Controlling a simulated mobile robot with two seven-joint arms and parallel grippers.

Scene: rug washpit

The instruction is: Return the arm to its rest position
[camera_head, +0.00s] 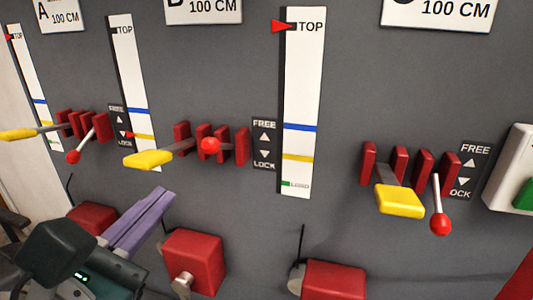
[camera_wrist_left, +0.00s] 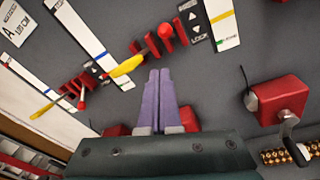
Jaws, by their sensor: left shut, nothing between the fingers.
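My left gripper (camera_head: 163,194) is shut and empty. Its two purple fingers lie together, pointing up and to the right in front of the grey panel (camera_head: 345,100). In the left wrist view the shut fingers (camera_wrist_left: 159,74) point at the panel, just below the middle yellow-handled lever (camera_wrist_left: 127,66). In the head view the yellow handle (camera_head: 148,160) of that lever shows close above the fingertips, and I see no contact. My right gripper is not in view.
Yellow handles and red-knobbed levers (camera_head: 440,222) stick out in three groups. Red boxes (camera_head: 195,262) jut out below. White gauges (camera_head: 302,100) line the panel; red pointers sit at TOP left and right, near the yellow line in the middle. A white box (camera_head: 512,170) stands far right.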

